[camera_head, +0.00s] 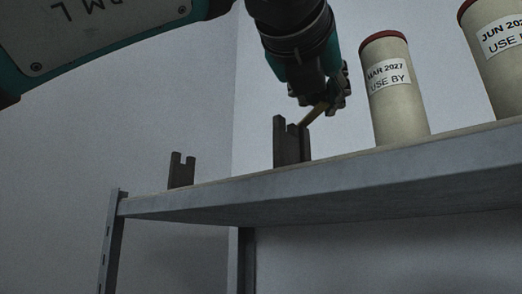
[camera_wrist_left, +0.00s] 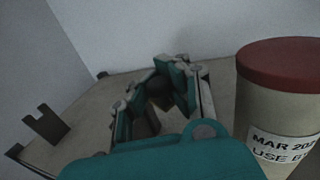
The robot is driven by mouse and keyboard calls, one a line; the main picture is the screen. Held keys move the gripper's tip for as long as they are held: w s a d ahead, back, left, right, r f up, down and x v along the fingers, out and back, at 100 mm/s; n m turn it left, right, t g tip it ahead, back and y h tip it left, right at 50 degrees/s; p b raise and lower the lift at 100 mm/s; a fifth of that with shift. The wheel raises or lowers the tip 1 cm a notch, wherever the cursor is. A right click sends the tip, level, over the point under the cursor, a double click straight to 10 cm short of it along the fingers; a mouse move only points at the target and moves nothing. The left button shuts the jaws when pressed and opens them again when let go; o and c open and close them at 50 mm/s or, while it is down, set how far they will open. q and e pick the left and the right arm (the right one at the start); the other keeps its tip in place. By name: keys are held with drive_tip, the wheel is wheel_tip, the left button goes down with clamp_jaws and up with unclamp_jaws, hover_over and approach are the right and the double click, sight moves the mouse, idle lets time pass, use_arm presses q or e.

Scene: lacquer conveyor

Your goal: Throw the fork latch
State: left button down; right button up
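A dark grey upright bracket (camera_head: 291,142) with a notched top stands on the shelf near the middle of the head view. A thin yellowish bar (camera_head: 314,114) slopes up from it toward my left gripper. My left gripper (camera_head: 322,98) is just above and right of this bracket, with its fingers at the bar's upper end. A shorter dark bracket with an open fork slot (camera_head: 181,171) stands apart to the left, and shows in the wrist view (camera_wrist_left: 45,126). In the wrist view my fingers (camera_wrist_left: 158,92) have dark shapes between them; whether they grip the bar is unclear.
A beige can with a red lid (camera_head: 396,92), labelled MAR 2027, stands close right of my gripper. Another can (camera_head: 497,65), labelled JUN, stands farther right. The grey shelf (camera_head: 330,187) is clear between the two brackets. A pale wall is behind.

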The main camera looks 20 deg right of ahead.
use_arm(q)
drive_tip(key=shift+s+d+f, duration=0.2)
drive_tip(key=shift+d+f, duration=0.1)
drive_tip(key=c, duration=1.1)
unclamp_jaws()
drive_tip(key=shift+s+a+r, duration=0.1)
drive_tip(key=shift+s+r, duration=0.2)
drive_tip(key=shift+s, duration=0.05)
drive_tip(key=shift+w+a, duration=0.1)
drive_tip(key=shift+w, duration=0.1)
drive_tip(key=v, duration=1.2)
